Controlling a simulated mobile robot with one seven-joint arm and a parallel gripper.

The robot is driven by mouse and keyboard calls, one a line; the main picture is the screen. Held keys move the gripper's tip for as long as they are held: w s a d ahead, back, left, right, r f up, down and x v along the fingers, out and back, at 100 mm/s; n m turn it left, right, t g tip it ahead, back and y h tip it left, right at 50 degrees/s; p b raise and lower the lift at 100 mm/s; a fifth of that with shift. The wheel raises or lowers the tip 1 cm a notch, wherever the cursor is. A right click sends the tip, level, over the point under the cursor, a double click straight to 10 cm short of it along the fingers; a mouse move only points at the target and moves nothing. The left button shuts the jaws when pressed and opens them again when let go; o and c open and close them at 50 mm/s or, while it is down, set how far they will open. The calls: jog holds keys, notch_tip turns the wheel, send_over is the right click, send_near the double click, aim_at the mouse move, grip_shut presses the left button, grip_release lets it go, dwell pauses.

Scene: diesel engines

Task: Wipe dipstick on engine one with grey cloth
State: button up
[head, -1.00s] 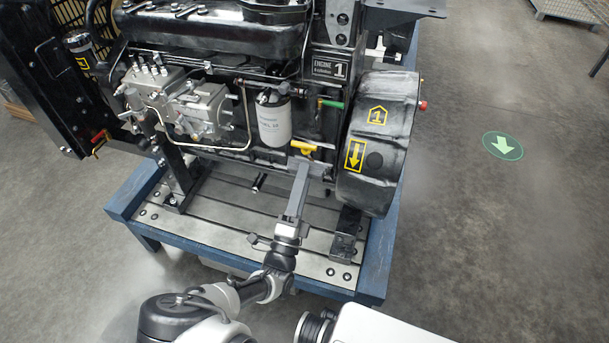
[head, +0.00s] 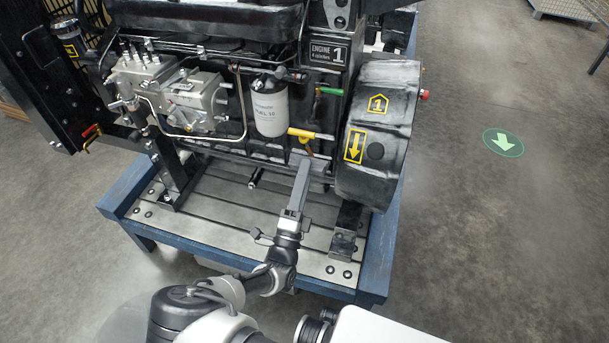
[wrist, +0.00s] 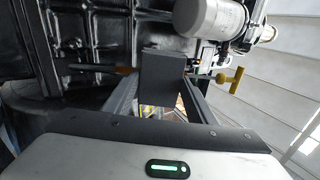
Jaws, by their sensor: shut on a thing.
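Engine one (head: 328,52), marked "ENGINE 1", stands on a blue-framed stand. My gripper (head: 312,163) is just below the handle, close to the engine's lower side. In the wrist view, its fingers are shut on a dark grey block-like piece (wrist: 162,70), apparently the folded grey cloth. I cannot tell whether it touches the dipstick.
A white filter (head: 270,105) and a green handle (head: 328,91) are above the yellow handle. The black flywheel housing (head: 378,130) bulges out at the right. The stand's slatted deck (head: 225,215) lies below my arm. Open floor lies to the right.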

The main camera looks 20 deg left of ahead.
aim_at(307, 147)
jog(key=shift+x, duration=0.8)
jog(key=shift+s+d+r+p, duration=0.1)
jog(key=shift+s+r+p, duration=0.3)
jog(key=shift+r+p, duration=0.45)
jog(key=shift+s+a+r+p, duration=0.1)
jog(key=shift+s+r+p, duration=0.35)
jog(key=shift+r+p, duration=0.4)
jog(key=shift+s+d+r+p, duration=0.1)
jog(key=shift+s+r+p, duration=0.3)
jog(key=shift+r+p, duration=0.45)
jog(key=shift+r, duration=0.1)
jog(key=shift+s, duration=0.1)
jog(key=shift+b+v, duration=0.35)
jog(key=shift+v, duration=0.55)
jog(key=shift+f, duration=0.25)
